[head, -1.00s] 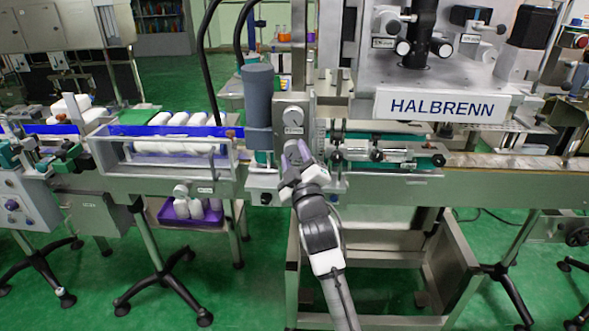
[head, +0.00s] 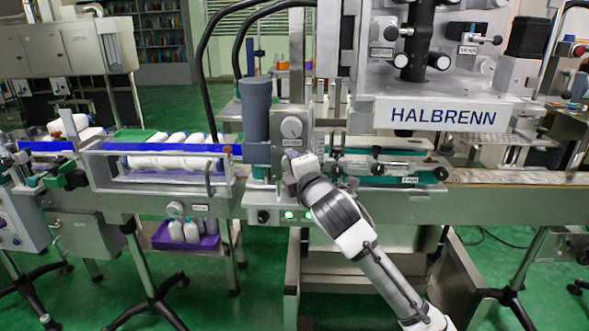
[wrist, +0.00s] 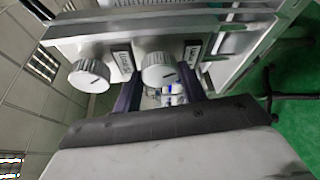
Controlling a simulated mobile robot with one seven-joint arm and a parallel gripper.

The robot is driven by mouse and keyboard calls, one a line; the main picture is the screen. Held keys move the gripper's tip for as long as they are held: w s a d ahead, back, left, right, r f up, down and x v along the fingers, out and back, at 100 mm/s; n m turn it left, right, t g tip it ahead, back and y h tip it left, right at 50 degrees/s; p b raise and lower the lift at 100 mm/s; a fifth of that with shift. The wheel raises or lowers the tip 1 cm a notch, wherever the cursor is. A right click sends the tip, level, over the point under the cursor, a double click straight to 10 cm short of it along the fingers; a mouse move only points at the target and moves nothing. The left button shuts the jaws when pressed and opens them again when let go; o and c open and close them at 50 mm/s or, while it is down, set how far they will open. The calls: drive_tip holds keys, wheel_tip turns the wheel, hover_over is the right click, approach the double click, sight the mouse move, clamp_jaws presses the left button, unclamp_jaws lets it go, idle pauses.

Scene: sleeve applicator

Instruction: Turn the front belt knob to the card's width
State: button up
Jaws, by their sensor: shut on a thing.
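In the wrist view two ribbed grey knobs with dark index marks stand on a metal panel. One knob (wrist: 158,68) sits between the two dark fingers of my gripper (wrist: 160,92), which is shut on it. The other knob (wrist: 89,75) is free to its left. Dark labels beside the knobs are too small to read. In the head view my gripper (head: 291,161) is at the panel, just below a round knob (head: 291,127) and its label (head: 291,143). The gripped knob is hidden there behind my gripper. I cannot make out a width card.
A dark grey cylinder (head: 256,110) stands left of the panel. A green-edged belt unit (head: 385,172) is to the right. White bottles (head: 172,162) lie in the guarded conveyor at left.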

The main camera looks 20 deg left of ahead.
drive_tip(key=shift+a+r+n+g+h+p, duration=0.2)
drive_tip(key=shift+n+h+p, duration=0.45)
drive_tip(key=shift+n, duration=0.8)
drive_tip(key=shift+d+r+n+g+h+p, duration=0.1)
drive_tip(key=shift+n+g+h+p, duration=0.4)
drive_tip(key=shift+n, duration=0.95)
drive_tip(key=shift+h, duration=0.35)
drive_tip(key=o, duration=1)
drive_tip(key=shift+f, duration=0.1)
drive_tip(key=b+v, duration=0.1)
drive_tip(key=v, duration=1.3)
drive_tip(key=shift+a+f, duration=0.1)
drive_tip(key=shift+f, duration=0.05)
